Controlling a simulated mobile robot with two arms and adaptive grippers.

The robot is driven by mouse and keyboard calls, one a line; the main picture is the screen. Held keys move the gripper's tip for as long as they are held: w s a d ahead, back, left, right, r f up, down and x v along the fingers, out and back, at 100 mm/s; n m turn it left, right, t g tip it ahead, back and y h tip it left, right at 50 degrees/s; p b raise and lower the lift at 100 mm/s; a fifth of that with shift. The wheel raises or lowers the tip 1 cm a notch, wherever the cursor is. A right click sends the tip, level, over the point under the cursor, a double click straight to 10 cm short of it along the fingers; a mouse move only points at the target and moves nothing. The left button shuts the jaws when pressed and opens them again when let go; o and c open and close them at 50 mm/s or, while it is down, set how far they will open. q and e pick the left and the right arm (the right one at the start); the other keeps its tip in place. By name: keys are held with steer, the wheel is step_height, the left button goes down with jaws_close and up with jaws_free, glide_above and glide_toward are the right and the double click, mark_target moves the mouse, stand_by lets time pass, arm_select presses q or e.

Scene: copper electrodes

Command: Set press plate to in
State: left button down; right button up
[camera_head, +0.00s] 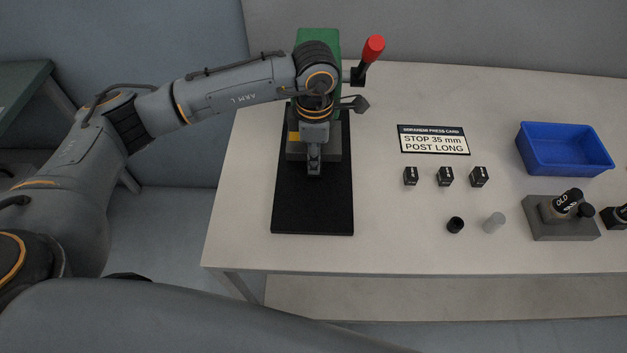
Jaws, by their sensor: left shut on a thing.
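The press has a green column (332,43), a red-knobbed lever (373,48) at its upper right and a long black base (312,208). A grey block (297,150) sits low on the press. My left gripper (314,168) reaches down in front of the column, over this grey block. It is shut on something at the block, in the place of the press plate. The fingers and wrist hide the held part, so its exact position is unclear. My left forearm covers much of the column. My right gripper is out of view.
A card (433,140) reads "STOP 35 mm POST LONG". Right of the press are several small black blocks (445,177), a black cap (455,225), a grey cylinder (494,222), a blue bin (565,150) and a grey fixture (560,228). The tabletop's front strip is clear.

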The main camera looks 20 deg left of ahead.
arm_select(q)
steer(key=shift+w+r, duration=0.1)
steer(key=shift+w, duration=0.1)
steer(key=shift+a, duration=0.1)
steer(key=c, duration=1)
jaws_free()
steer(key=shift+w, duration=0.1)
steer(key=shift+c, duration=0.2)
